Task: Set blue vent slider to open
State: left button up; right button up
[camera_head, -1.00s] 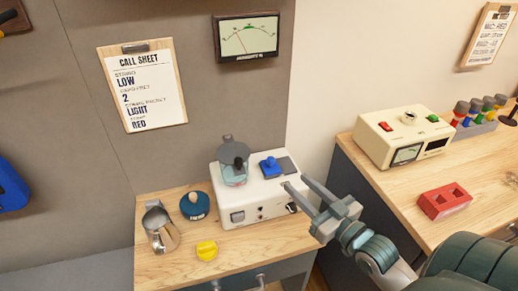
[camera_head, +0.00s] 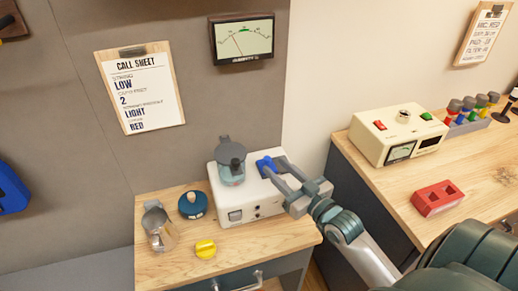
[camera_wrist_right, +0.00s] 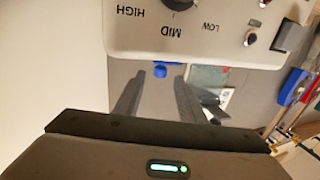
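In the right wrist view a blue piece of the slider (camera_wrist_right: 161,71) shows between the two open fingers (camera_wrist_right: 157,92), past the edge of the box. Whether a finger touches it, I cannot tell. My left gripper is out of view.
A cream console (camera_head: 398,135) and a red block (camera_head: 438,198) are on the right table.

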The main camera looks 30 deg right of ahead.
aim_at(262, 161)
jog(key=w, duration=0.2)
jog(key=w+p, duration=0.1)
jog(key=w, duration=0.2)
jog(key=w+p, duration=0.1)
jog(key=w, duration=0.2)
jog(key=shift+a+r, duration=0.1)
jog(key=shift+a, duration=0.2)
jog(key=shift+w+a, duration=0.1)
jog(key=shift+w, duration=0.7)
jog(key=shift+c, duration=0.3)
grip_shut()
